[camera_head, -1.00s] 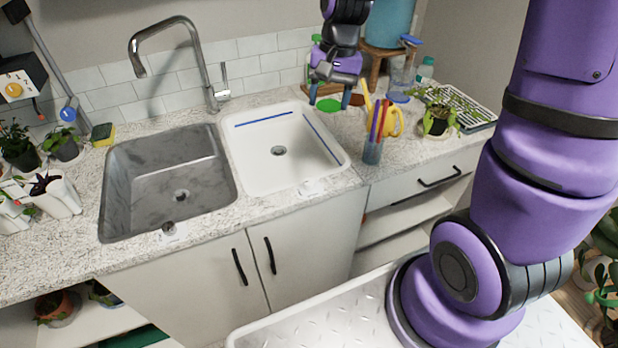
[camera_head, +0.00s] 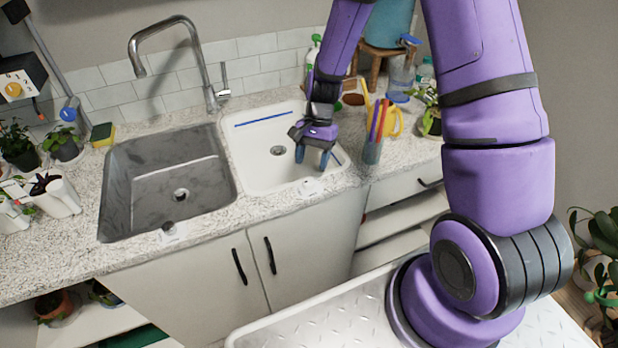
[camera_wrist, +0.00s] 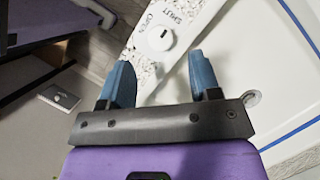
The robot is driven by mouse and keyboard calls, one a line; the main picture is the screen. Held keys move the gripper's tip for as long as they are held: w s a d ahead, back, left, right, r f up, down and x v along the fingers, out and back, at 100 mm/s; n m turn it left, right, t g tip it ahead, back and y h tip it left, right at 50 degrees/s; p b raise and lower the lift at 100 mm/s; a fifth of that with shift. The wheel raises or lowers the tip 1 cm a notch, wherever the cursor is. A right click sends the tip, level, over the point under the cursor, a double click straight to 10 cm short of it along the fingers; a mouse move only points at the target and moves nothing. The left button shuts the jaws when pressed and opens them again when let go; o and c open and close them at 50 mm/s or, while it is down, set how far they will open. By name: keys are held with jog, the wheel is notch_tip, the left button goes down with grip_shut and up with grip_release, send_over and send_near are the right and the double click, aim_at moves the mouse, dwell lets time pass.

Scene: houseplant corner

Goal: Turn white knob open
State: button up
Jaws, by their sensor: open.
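The white knob (camera_wrist: 161,40) sits on a pale plate on the speckled counter, with the words SHUT and OPEN beside it and a small dark mark on its top. I cannot tell which word the mark points to. In the head view the white knob (camera_head: 310,186) is small, on the counter strip in front of the white sink. My gripper (camera_head: 312,160) is open and empty, pointing down over the front of the white sink. In the wrist view the blue fingers of my gripper (camera_wrist: 160,66) are apart, with the knob beyond the gap between them, not touched.
The white basin (camera_head: 255,160) and grey basin (camera_head: 125,165) lie side by side. A second, metallic knob (camera_head: 168,227) is in front of the grey one. A cup of pencils (camera_head: 372,152) stands close right of my gripper. The tall faucet (camera_head: 203,62) rises behind.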

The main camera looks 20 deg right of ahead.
aim_at(309, 180)
jog(key=x, duration=0.5)
jog(key=shift+s+f, duration=0.1)
jog(key=shift+f, duration=0.25)
jog(key=c, duration=0.9)
